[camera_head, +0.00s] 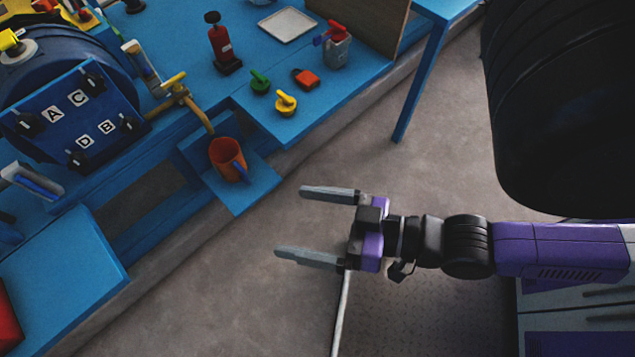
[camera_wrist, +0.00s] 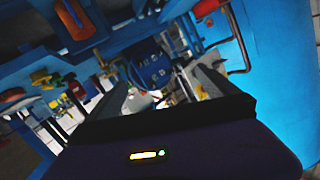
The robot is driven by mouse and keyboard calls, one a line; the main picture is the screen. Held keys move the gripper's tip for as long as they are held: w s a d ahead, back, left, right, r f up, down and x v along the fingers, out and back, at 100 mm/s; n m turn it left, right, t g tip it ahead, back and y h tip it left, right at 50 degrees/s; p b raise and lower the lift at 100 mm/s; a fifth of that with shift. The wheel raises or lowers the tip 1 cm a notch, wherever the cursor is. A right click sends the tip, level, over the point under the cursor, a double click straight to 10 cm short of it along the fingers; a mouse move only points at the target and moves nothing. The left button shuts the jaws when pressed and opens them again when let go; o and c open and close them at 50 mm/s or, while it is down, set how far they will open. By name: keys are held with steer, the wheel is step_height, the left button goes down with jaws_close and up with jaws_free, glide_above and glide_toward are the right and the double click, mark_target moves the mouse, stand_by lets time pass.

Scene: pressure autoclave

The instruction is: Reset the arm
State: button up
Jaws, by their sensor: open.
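My gripper (camera_head: 312,224) is open and empty in the head view, over the grey floor to the right of the blue bench (camera_head: 110,240). Its two grey fingers are spread apart and point left. It is apart from the bench. In the wrist view, parts of both fingers show above the dark gripper body, with nothing clearly held between them. My purple and black arm reaches in from the right of the head view.
The blue autoclave (camera_head: 50,108) with a plate lettered A, B, C, D is at left. A red bottle (camera_head: 222,46), green knob (camera_head: 260,82), yellow knob (camera_head: 286,103) and red padlock (camera_head: 306,79) are on the bench.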

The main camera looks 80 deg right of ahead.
steer(key=n, duration=0.1)
steer(key=s+n, duration=0.1)
steer(key=s+n+g, duration=0.1)
steer(key=shift+a+r+n+y, duration=0.15)
steer(key=shift+a+n+y, duration=0.1)
steer(key=shift+n+y, duration=0.05)
step_height(320, 180, up, 12)
steer(key=p, duration=1.2)
